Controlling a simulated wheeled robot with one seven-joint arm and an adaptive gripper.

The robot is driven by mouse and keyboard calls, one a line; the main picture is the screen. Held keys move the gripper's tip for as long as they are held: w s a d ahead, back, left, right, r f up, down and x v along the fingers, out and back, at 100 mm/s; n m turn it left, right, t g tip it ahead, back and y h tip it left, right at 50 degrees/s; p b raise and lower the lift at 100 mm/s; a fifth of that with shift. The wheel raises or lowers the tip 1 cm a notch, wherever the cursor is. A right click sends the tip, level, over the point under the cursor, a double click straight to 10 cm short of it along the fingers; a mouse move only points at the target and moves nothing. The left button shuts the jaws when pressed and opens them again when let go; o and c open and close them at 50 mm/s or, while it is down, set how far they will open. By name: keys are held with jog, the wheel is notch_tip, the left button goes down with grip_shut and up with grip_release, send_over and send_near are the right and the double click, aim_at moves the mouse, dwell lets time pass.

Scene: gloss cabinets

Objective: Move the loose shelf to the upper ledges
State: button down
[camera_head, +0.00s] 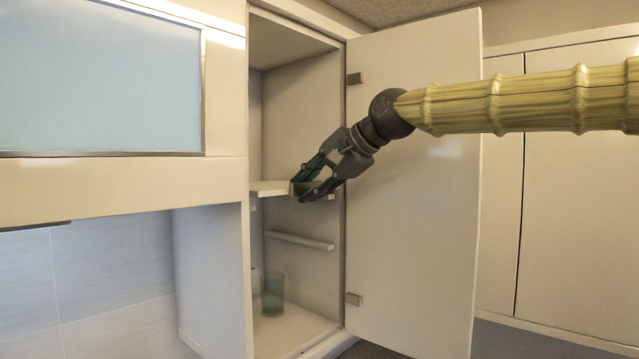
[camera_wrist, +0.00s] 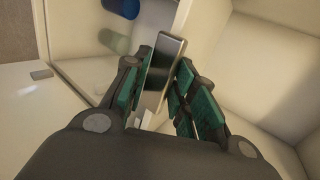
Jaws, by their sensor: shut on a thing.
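The loose shelf (camera_head: 269,187) is a pale, thin board inside the open tall cabinet, roughly level at mid height. My gripper (camera_head: 304,190) reaches in from the right and is shut on its front edge. In the wrist view the shelf (camera_wrist: 166,58) shows as a narrow greyish slab between the two green-padded fingers. A small ledge end (camera_head: 336,207) shows just under the shelf's level at the right wall. I cannot tell whether the shelf touches it. A lower ledge (camera_head: 300,241) runs along the right wall, bare. My fingers hide part of the shelf.
A green glass (camera_head: 272,295) stands on the cabinet floor, with a pale object behind it. A blue cup (camera_wrist: 121,6) shows in the wrist view. The open door (camera_head: 420,240) stands right of the opening, beneath my arm. Space above the shelf looks clear.

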jog(key=shift+w+a+r+p, duration=0.1)
jog(key=shift+w+a+p, duration=0.5)
jog(key=shift+w+a, duration=0.75)
jog(key=shift+a+f+b, duration=0.1)
jog(key=shift+f+b, duration=0.35)
jog(key=shift+f, duration=0.25)
jog(key=c, duration=1.1)
grip_release()
jog(key=shift+f, duration=0.15)
jog(key=v, duration=1.2)
